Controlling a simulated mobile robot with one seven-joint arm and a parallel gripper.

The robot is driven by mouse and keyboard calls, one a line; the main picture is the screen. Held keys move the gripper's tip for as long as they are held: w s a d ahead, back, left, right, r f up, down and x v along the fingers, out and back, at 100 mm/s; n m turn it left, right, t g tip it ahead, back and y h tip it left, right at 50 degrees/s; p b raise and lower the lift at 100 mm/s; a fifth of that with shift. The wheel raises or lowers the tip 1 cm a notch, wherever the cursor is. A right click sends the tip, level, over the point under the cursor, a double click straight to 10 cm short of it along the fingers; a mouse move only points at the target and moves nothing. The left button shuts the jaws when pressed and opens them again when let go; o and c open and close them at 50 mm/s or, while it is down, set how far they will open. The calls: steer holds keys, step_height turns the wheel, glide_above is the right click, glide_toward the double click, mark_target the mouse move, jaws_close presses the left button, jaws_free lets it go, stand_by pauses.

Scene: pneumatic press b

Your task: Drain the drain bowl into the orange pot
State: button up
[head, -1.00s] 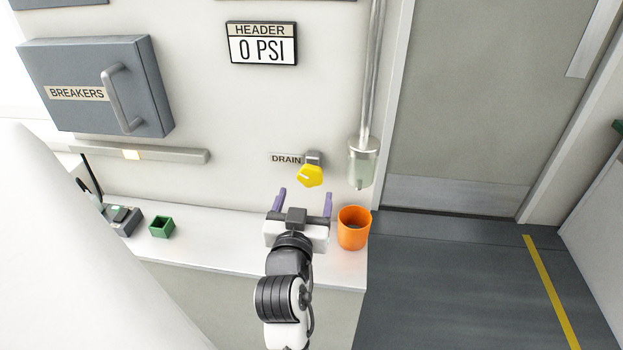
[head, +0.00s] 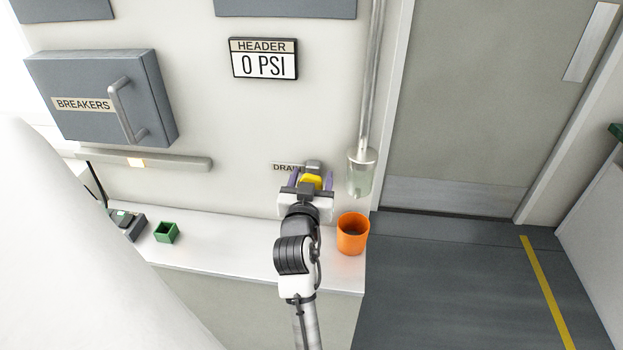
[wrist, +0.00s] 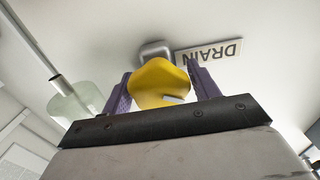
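The yellow drain knob (head: 312,182) sits on the wall beside the DRAIN label (head: 284,167). In the wrist view the knob (wrist: 160,84) lies between the two purple fingers of my gripper (wrist: 163,82). The fingers stand apart, one on each side; a firm grip on the knob is not visible. In the head view my gripper (head: 311,179) partly covers the knob and label. The clear drain bowl (head: 358,181) hangs below a metal pipe, right of the knob; it also shows in the wrist view (wrist: 72,108). The orange pot (head: 352,235) stands upright on the counter below the bowl.
The white counter (head: 220,238) holds a small green open box (head: 166,232) at left. A header display (head: 263,59) reads 0 PSI. A grey breakers box (head: 100,98) with a handle is on the wall at left. Floor and a door (head: 470,110) lie to the right.

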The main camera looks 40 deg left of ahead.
steer(key=c, duration=0.6)
steer(key=m+b, duration=0.3)
steer(key=shift+c, duration=0.2)
steer(key=o, duration=1)
steer(key=shift+c, duration=0.2)
steer(key=p+v, duration=0.5)
steer(key=v, duration=0.9)
